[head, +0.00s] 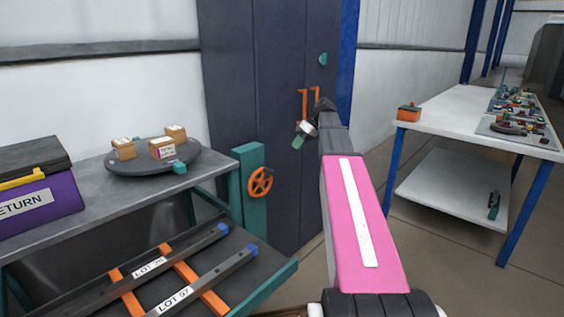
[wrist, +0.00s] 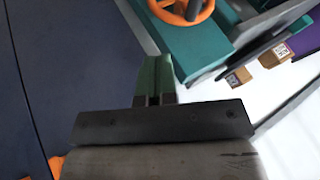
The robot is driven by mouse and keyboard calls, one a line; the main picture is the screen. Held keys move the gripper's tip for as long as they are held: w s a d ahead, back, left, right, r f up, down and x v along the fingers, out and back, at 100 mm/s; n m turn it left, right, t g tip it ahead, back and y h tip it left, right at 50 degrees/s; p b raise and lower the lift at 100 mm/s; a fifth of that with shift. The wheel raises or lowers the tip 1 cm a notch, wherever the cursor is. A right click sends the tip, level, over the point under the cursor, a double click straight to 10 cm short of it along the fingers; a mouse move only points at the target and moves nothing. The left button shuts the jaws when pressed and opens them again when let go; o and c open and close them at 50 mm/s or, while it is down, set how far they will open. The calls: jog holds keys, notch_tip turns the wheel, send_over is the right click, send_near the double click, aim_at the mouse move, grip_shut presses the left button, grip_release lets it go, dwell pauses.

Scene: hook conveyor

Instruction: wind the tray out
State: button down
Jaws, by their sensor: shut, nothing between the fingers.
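An orange handwheel (head: 260,182) is mounted on a teal post (head: 251,217) at the right end of the grey bench. It also shows at the top of the wrist view (wrist: 181,10). A dark tray with a teal edge (head: 272,284) sits low under the bench and sticks out toward me. It bears dark bars with blue ends, labelled LOT, lying across orange strips. My gripper (head: 297,142) is shut and empty, above and to the right of the handwheel and apart from it. Its green fingers (wrist: 156,72) are together in the wrist view.
The grey bench (head: 95,196) bears a dark turntable (head: 130,165) with small boxes and a purple RETURN bin (head: 40,210). A dark cabinet (head: 270,90) with orange handles stands behind my gripper. A white table (head: 450,115) with parts stands at right. Open floor lies between.

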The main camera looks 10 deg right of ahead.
jog(key=s+a+f, duration=0.2)
jog(key=a+f, duration=0.6)
jog(key=a, duration=0.1)
jog(key=shift+a, duration=0.1)
dwell(0.4)
jog(key=shift+s+a+r+t+h, duration=0.3)
jog(key=shift+s+a+t+h, duration=0.1)
jog(key=shift+s+a+h, duration=0.3)
jog(key=shift+w, duration=0.15)
